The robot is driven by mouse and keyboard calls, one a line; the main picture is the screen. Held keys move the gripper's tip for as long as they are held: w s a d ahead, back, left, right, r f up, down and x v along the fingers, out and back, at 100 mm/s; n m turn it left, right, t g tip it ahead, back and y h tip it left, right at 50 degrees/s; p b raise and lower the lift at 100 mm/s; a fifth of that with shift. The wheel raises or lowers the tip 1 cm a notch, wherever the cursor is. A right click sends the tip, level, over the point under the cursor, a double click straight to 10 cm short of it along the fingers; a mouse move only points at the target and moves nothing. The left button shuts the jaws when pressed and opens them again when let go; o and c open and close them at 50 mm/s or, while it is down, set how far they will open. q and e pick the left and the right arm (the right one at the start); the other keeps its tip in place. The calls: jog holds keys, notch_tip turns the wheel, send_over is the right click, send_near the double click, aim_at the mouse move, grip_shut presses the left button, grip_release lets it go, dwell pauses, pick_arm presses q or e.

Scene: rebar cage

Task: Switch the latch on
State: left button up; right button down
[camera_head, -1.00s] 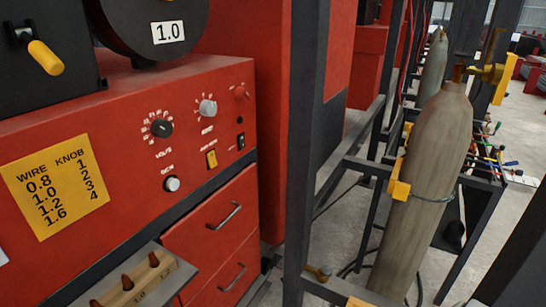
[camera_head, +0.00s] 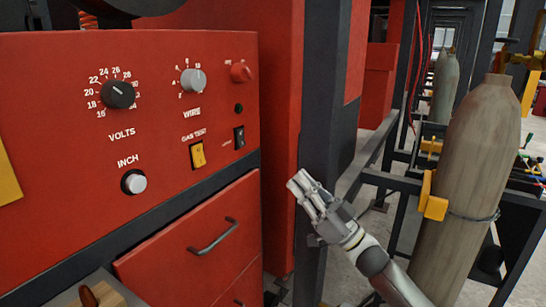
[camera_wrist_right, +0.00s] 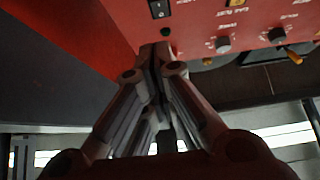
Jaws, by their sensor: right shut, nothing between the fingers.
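A small black rocker switch (camera_head: 239,137) sits on the red machine's front panel, right of the yellow GAS TEST switch (camera_head: 198,155). The small label beside the black switch is too small to read surely. In the right wrist view the black switch (camera_wrist_right: 159,9) is at the top edge, just beyond the fingertips. My right gripper (camera_head: 300,183) is shut and empty, apart from the panel, to the right of and below the black switch. Its fingers also show closed together in the right wrist view (camera_wrist_right: 154,52). My left gripper is not in view.
The panel also carries a volts knob (camera_head: 118,94), a wire knob (camera_head: 193,81), a red knob (camera_head: 241,71) and an inch button (camera_head: 133,182). A drawer handle (camera_head: 213,237) juts out below. A dark post (camera_head: 322,80) stands behind my right gripper; a gas cylinder (camera_head: 470,160) is farther right.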

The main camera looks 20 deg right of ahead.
jog(key=p, duration=0.4)
send_near(241, 132)
notch_tip(241, 132, up, 4)
jog(key=w+a, duration=0.1)
jog(key=w+a+f, duration=0.1)
jog(key=w, duration=0.1)
jog(key=shift+a+f+y, duration=0.1)
jog(key=shift+f+y, duration=0.05)
jog(key=shift+y, duration=0.15)
